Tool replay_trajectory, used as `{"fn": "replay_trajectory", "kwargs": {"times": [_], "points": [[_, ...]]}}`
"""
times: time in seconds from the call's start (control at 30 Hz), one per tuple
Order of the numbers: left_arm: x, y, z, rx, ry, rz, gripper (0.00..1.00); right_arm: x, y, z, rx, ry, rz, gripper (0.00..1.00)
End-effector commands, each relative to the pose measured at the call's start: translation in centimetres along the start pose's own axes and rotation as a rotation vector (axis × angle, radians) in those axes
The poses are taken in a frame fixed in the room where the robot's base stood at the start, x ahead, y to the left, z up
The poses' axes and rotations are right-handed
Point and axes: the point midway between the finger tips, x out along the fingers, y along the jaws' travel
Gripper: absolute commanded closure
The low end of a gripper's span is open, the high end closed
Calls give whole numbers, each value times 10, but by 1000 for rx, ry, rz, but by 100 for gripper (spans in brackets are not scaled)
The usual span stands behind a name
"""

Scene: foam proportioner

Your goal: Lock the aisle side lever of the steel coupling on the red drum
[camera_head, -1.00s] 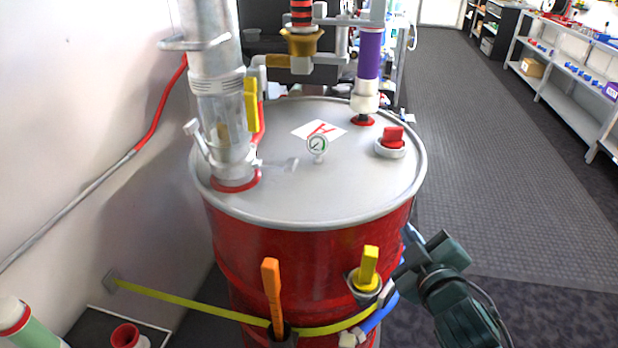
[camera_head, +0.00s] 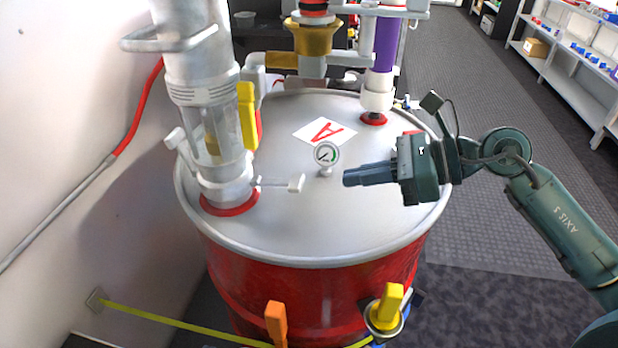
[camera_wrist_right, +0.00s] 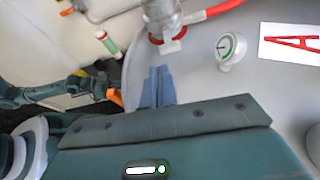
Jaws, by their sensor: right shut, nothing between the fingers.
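The red drum (camera_head: 310,292) has a grey lid with the steel coupling (camera_head: 226,178) at its left, above a red ring. The aisle side lever (camera_head: 280,183) sticks out roughly level from the coupling toward the right. The opposite lever (camera_head: 175,139) is angled up on the wall side. My right gripper (camera_head: 346,178) is shut and empty over the lid, its tips pointing left, a short way right of the lever's end. In the wrist view, the right fingertips (camera_wrist_right: 157,72) are just below the lever's pale end (camera_wrist_right: 173,46). My left gripper (camera_wrist_right: 103,86) shows small there, its jaws unclear.
A gauge (camera_head: 326,155) stands on the lid close to the right fingertips. A label with a red A (camera_head: 324,131) lies behind it. A yellow handle (camera_head: 247,115) rises beside the coupling. The wall is close at left; the aisle floor at right is clear.

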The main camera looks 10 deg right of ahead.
Motion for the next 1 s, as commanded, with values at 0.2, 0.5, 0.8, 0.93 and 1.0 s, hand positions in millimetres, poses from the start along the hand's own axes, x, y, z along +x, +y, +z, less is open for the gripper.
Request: {"fn": "replay_trajectory", "kwargs": {"times": [0.2,0.5,0.8,0.93,1.0], "points": [[0,1,0,-5,1,0,100,-8,-8,-13,-62,112,-17,100],[0,3,0,-7,0,2,100,-8,-8,-14,-63,115,-16,100],[-5,3,-7,5,-2,-1,100,22,-8,-14,-59,109,-12,100],[-7,2,-10,18,-7,-4,100,47,-8,-17,-59,109,-12,100],[-8,2,-9,22,-14,-4,100,60,-9,-18,-59,109,-13,100]]}}
